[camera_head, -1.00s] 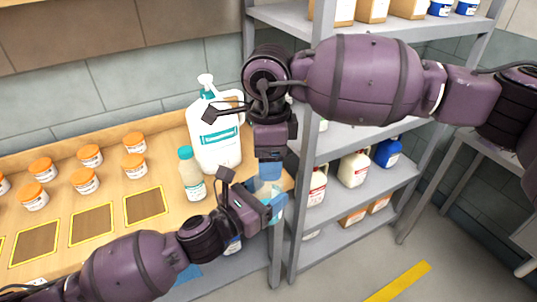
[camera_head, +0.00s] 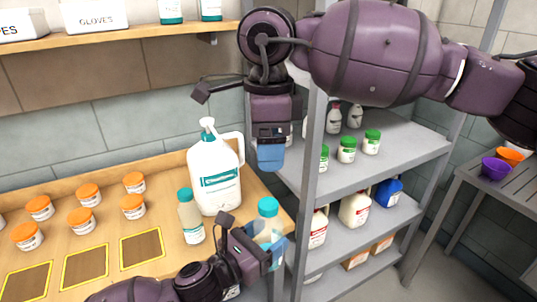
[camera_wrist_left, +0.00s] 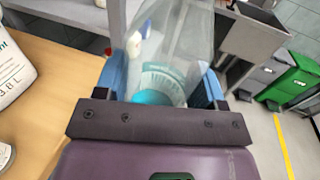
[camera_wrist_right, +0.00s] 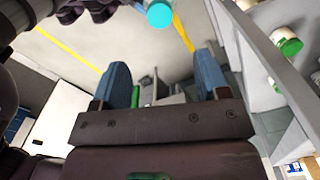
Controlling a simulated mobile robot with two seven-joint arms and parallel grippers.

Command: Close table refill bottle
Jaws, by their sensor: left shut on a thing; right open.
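A clear refill bottle (camera_head: 264,232) with a teal cap (camera_head: 268,207) at its top is upright by the table's right edge. My left gripper (camera_head: 274,246) is shut on its body; the left wrist view shows the see-through bottle (camera_wrist_left: 180,45) between the blue fingers. I cannot tell how tightly the cap sits. My right gripper (camera_head: 270,158) is open and empty above the bottle, apart from the cap. In the right wrist view the cap (camera_wrist_right: 159,14) is at the top edge, outside the open fingers.
A large white pump jug (camera_head: 217,178) and another teal-capped bottle (camera_head: 190,215) stand on the table (camera_head: 165,215) left of the held bottle. Several orange-lidded jars are farther left. A grey shelf rack (camera_head: 390,160) stands close on the right.

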